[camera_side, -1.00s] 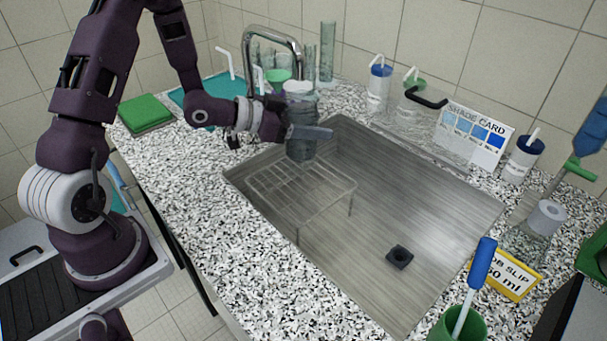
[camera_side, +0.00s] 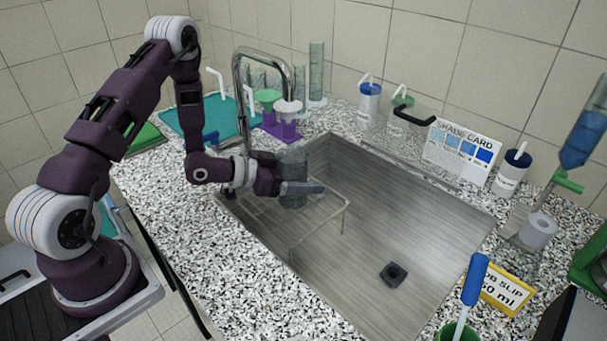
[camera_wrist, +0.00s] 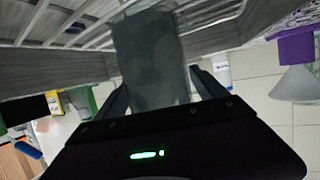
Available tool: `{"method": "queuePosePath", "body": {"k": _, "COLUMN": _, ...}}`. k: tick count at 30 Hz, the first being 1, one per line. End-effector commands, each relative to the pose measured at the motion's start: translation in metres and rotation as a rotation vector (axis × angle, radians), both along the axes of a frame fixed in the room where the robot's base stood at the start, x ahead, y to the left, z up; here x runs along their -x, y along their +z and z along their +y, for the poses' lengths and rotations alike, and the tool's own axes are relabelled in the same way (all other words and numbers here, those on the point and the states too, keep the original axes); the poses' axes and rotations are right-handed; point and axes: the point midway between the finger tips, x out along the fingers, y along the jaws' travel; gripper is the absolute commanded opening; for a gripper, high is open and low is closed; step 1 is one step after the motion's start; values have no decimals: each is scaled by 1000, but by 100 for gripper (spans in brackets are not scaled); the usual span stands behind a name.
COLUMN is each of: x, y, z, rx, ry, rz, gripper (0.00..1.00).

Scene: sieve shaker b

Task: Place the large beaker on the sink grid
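The large beaker (camera_side: 293,165), clear grey and cylindrical, is upright between the fingers of my gripper (camera_side: 300,188). In the wrist view the beaker (camera_wrist: 150,50) fills the space between the two dark fingers of my gripper (camera_wrist: 163,85). The sink grid (camera_side: 318,229) is a wire rack on legs in the left part of the sink, and its bars (camera_wrist: 70,22) also show in the wrist view. The beaker's base is over the grid, close to its top wires. I cannot tell whether it touches them. My gripper hides part of the beaker and of the grid's far left.
The faucet (camera_side: 237,75) arches up just behind my gripper. A purple holder with funnels (camera_side: 283,128) stands behind the sink's back-left edge. The steel sink (camera_side: 400,225) is open to the right, with a dark drain (camera_side: 394,273). The shade card (camera_side: 462,145) stands behind it.

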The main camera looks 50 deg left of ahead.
Motion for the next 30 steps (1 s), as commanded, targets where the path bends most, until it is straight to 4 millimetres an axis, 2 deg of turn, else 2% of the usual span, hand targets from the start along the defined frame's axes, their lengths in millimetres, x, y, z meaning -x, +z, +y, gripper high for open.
{"method": "queuePosePath", "body": {"k": 8, "x": 1, "y": 4, "z": 0, "rx": 0, "ry": 1, "rz": -1, "gripper": 81}}
{"method": "queuePosePath", "body": {"k": 11, "x": 13, "y": 8, "z": 7, "rx": 0, "ry": 3, "rz": 1, "gripper": 81}}
{"method": "queuePosePath", "body": {"k": 22, "x": 86, "y": 37, "z": 37, "rx": 0, "ry": 5, "rz": 1, "gripper": 81}}
{"method": "queuePosePath", "body": {"k": 26, "x": 100, "y": 43, "z": 42, "rx": 1, "ry": 3, "rz": 0, "gripper": 81}}
{"method": "queuePosePath", "body": {"k": 30, "x": 105, "y": 44, "z": 43, "rx": -2, "ry": -1, "rz": 0, "gripper": 81}}
